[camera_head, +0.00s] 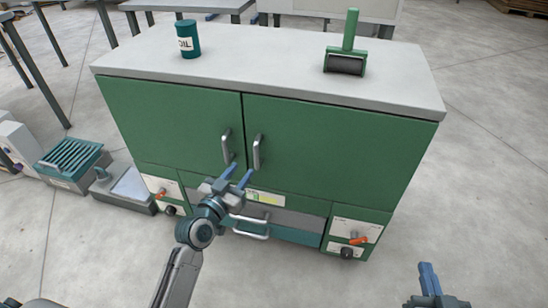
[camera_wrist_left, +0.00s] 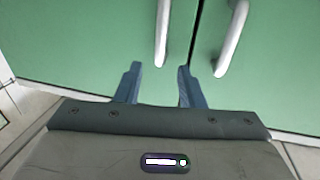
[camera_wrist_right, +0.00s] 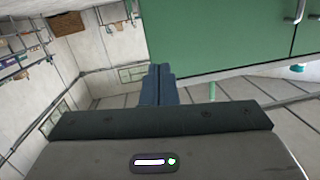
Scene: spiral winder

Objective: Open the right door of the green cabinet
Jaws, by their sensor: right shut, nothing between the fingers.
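The green cabinet has a grey top (camera_head: 270,62) and two closed doors. The right door (camera_head: 330,150) has a vertical metal handle (camera_head: 257,152) near the middle seam, and the left door (camera_head: 170,120) has a matching handle (camera_head: 226,147). My left gripper (camera_head: 238,174) is open and empty, just in front of the doors below the handles. In the left wrist view its fingers (camera_wrist_left: 157,85) point at the doors, with the left door's handle (camera_wrist_left: 162,35) ahead between them and the right door's handle (camera_wrist_left: 231,40) to the right. My right gripper (camera_head: 428,279) is shut and empty, in front of the cabinet's right side; its fingers also show in the right wrist view (camera_wrist_right: 158,83).
A teal oil can (camera_head: 188,39) and a green roller tool (camera_head: 346,55) stand on the cabinet top. Drawers with a handle (camera_head: 250,234) and panels with orange knobs (camera_head: 358,241) lie below the doors. A ridged teal box (camera_head: 72,158) stands at left. The floor at right is clear.

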